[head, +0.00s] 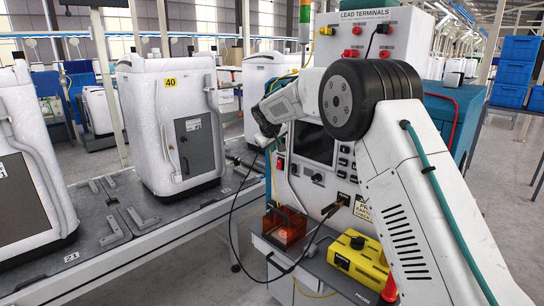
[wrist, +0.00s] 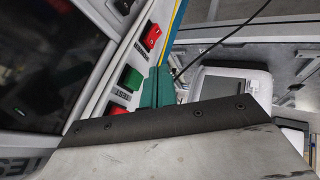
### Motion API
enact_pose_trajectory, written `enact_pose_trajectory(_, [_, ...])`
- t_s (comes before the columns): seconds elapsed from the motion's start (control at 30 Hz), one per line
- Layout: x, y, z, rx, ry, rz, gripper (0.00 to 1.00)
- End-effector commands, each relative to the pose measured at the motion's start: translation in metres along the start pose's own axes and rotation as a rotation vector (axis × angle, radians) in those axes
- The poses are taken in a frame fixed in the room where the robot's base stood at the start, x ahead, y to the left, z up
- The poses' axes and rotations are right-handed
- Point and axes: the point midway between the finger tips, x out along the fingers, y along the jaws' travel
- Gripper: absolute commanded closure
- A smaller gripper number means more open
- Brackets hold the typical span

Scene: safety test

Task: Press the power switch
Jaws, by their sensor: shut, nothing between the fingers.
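In the head view, the red switch (head: 280,164) is on the panel's left edge, below my wrist.
A dark screen (wrist: 45,55) is beside the buttons. A black cable (head: 232,215) loops in front of the tester. A yellow device (head: 358,255) and an orange box (head: 285,226) stand on the bench. White unit 40 (head: 150,120) stands on the conveyor (head: 120,232) at left.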

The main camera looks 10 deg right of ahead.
Motion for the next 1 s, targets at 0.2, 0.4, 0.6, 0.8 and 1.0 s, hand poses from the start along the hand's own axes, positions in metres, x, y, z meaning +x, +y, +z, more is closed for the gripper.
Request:
enact_pose_trajectory(0.2, [-0.023, 0.007, -0.001, -0.001, 0.000, 0.000, 1.00])
enact_pose_trajectory(0.4, [-0.025, 0.007, -0.001, -0.001, -0.001, 0.000, 1.00])
enact_pose_trajectory(0.6, [-0.025, 0.007, -0.001, -0.001, -0.004, 0.000, 1.00])
enact_pose_trajectory(0.8, [-0.014, -0.010, 0.034, 0.012, -0.107, -0.038, 1.00])
enact_pose_trajectory(1.0, [-0.049, -0.030, 0.111, 0.057, -0.289, -0.114, 1.00])
